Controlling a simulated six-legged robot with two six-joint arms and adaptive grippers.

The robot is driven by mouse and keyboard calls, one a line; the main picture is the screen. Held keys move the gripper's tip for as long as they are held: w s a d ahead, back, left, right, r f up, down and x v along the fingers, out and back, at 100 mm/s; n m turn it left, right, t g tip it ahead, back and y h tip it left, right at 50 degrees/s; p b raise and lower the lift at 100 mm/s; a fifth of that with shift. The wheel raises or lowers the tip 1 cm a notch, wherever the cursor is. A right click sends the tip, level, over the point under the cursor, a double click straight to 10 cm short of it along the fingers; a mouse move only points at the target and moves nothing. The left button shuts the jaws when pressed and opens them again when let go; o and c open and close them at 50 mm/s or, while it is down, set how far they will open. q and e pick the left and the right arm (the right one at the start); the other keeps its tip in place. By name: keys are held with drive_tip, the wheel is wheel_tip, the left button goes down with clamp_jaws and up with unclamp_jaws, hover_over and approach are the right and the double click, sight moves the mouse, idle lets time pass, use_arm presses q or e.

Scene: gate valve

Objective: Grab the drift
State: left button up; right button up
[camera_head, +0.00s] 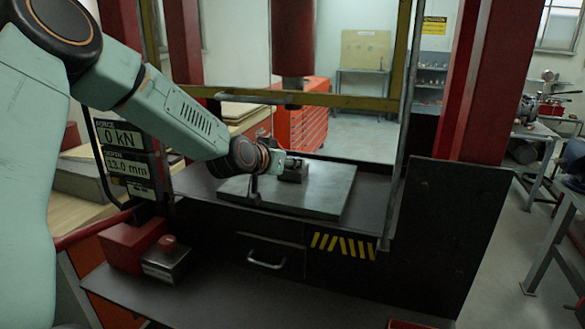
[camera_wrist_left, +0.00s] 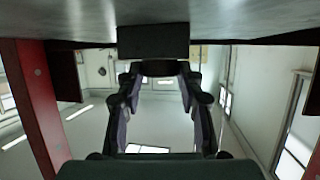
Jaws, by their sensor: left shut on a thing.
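My left gripper (camera_head: 288,162) reaches over the press plate from the left, its fingers small and dark in the head view. In the left wrist view the two fingers (camera_wrist_left: 160,72) close on a dark, rounded piece (camera_wrist_left: 160,68), which I take for the drift; its full shape is hidden. A dark block (camera_head: 293,175) sits on the grey plate (camera_head: 335,195) right by the fingertips. It also shows in the wrist view (camera_wrist_left: 153,42), touching or just beside the held piece; I cannot tell which. My right gripper is not in view.
The red press ram (camera_head: 293,35) hangs above the plate, between red uprights (camera_head: 470,80). A yellow crossbar (camera_head: 320,100) spans the opening. A display (camera_head: 120,135) reads 0 kN, and a red control box (camera_head: 132,243) stands at lower left. The plate's right side is clear.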

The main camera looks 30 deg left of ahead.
use_arm(q)
drive_tip(key=shift+w+r, duration=0.1)
drive_tip(key=shift+w, duration=0.2)
clamp_jaws()
